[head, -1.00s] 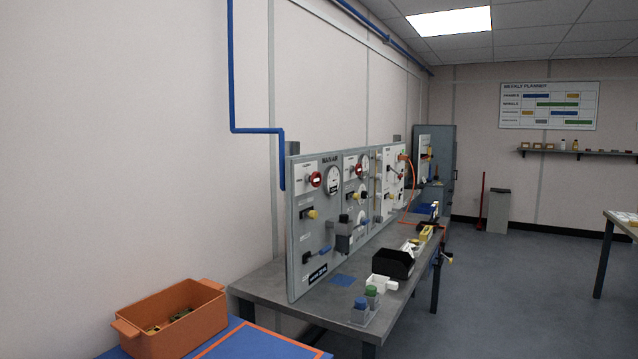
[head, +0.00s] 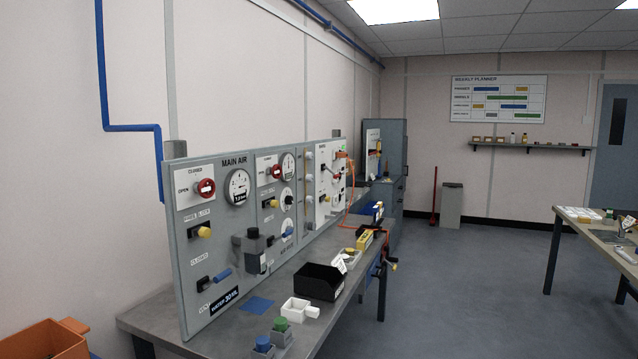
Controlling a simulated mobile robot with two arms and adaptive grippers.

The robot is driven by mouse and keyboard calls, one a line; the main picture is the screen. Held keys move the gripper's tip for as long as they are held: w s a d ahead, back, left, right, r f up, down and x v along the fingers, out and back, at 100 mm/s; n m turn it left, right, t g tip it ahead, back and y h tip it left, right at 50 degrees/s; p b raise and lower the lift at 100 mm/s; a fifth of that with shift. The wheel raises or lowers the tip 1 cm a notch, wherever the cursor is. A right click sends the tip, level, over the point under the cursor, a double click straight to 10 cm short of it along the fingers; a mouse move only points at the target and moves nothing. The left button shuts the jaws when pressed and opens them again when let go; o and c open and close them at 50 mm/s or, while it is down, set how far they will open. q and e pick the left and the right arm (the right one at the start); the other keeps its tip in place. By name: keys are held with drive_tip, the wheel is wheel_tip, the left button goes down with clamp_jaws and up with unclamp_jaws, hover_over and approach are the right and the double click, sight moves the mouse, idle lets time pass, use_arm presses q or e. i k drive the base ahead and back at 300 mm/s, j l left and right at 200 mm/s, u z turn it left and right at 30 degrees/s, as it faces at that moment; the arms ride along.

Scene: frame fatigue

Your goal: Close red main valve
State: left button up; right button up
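A grey panel labelled MAIN AIR (head: 215,290) stands upright along the back of the workbench at left centre. A round red valve knob (head: 206,188) sits at its upper left on a white plate (head: 188,173) marked CLOSED and OPEN. A second red knob (head: 277,171) sits on a similar plate on the section to the right. I cannot tell which way either knob is turned. A round gauge (head: 237,187) is beside the first knob. Neither of my grippers is in view.
The workbench (head: 160,313) carries a black bin (head: 312,281), a white container (head: 299,310) and blue-topped and green-topped blocks. An orange crate (head: 45,342) is at the lower left. Open grey floor (head: 455,290) lies to the right of the bench. Another table (head: 600,238) stands at right.

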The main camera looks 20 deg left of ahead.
sight(203, 189)
drive_tip(key=i+l+z, duration=0.2)
drive_tip(key=i, duration=0.45)
drive_tip(key=i+z, duration=0.15)
drive_tip(key=i, duration=0.55)
drive_tip(key=i+l+u, duration=0.1)
drive_tip(key=i+u, duration=0.3)
drive_tip(key=i+l+u, duration=0.15)
drive_tip(key=u, duration=0.3)
drive_tip(key=i+l+u, duration=0.55)
drive_tip(key=u, duration=0.25)
drive_tip(key=l, duration=0.1)
